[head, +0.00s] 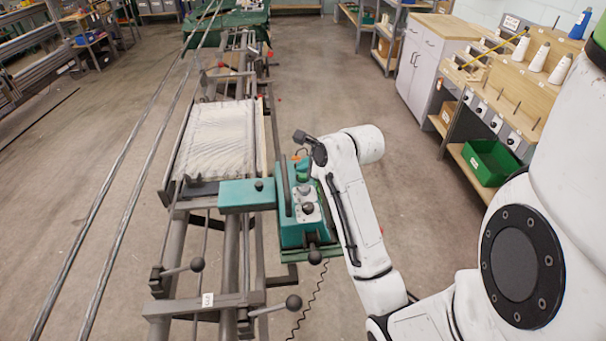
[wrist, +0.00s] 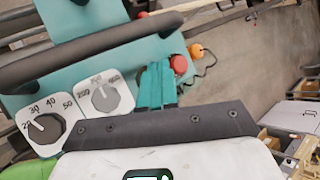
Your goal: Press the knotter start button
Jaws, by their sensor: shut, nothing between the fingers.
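The knotter (head: 291,232) is a teal machine on the rail beside the warp; its panel (wrist: 82,118) fills the left of the wrist view. My gripper (wrist: 157,68) has its teal fingers shut and empty, pointing at the machine's far end. A red round button (wrist: 178,64) shows just right of the fingertips; I cannot tell whether they touch. A bright green rounded part (wrist: 28,171) is cut off at the lower left; I cannot tell whether it is the start button. In the head view my wrist largely hides the fingers.
Two dials, one black (wrist: 46,128) and one grey (wrist: 105,98), sit on the panel. A dark bar (wrist: 95,48) crosses above them. An orange ball (wrist: 196,50) with a cord is beyond the red button. A shelf rack (head: 495,110) stands right; floor between is free.

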